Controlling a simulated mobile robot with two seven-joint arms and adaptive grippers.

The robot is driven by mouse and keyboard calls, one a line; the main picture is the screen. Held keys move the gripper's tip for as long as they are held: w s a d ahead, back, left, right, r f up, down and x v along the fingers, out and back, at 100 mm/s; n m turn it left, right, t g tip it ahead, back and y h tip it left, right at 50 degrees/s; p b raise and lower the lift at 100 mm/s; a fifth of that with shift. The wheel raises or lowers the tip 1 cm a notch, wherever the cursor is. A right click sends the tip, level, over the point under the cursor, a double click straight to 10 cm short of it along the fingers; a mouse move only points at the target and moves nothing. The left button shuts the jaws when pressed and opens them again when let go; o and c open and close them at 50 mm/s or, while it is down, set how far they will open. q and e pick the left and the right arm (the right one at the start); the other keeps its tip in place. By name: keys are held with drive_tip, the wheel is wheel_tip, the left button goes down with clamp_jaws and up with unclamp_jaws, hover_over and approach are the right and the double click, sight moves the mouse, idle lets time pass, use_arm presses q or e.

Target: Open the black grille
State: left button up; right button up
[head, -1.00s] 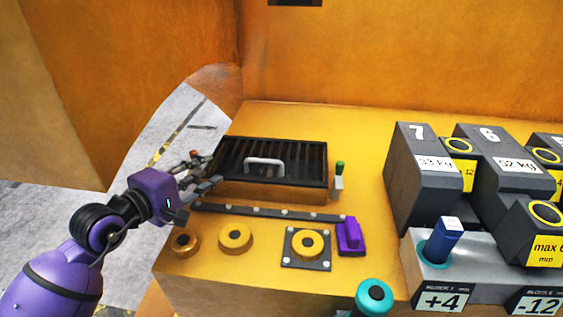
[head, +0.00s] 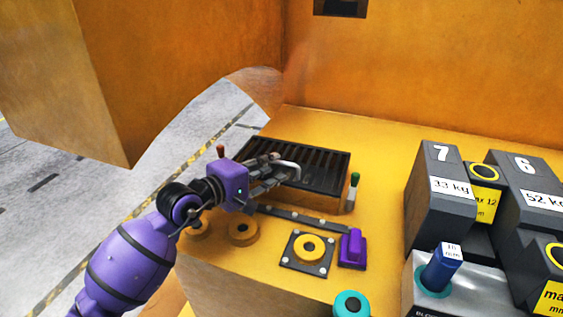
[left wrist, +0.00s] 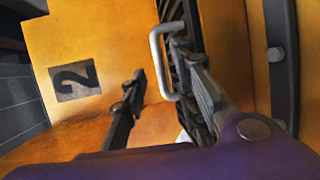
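The black grille (head: 325,172) lies flat and closed on a raised frame on the yellow casting. A pale U-shaped handle stands up from it and shows in the left wrist view (left wrist: 155,60). My left gripper (head: 274,168) is at the handle, covering part of the grille's left side in the head view. In the left wrist view its two fingers (left wrist: 158,78) are spread apart. The handle's bar lies in the gap between them, and the right finger overlaps the handle's opening. Contact cannot be told. My right gripper is not in view.
A green-tipped lever (head: 353,190) stands right of the grille. A dark bar (head: 300,217), a purple block (head: 352,248) and yellow round knobs (head: 310,248) are in front. Grey weight blocks (head: 435,195) stand at the right. A tall orange wall rises behind.

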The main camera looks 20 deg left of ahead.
sight(279, 163)
use_arm(q)
drive_tip(key=shift+x, duration=2)
drive_tip(key=shift+d, duration=0.1)
clamp_jaws()
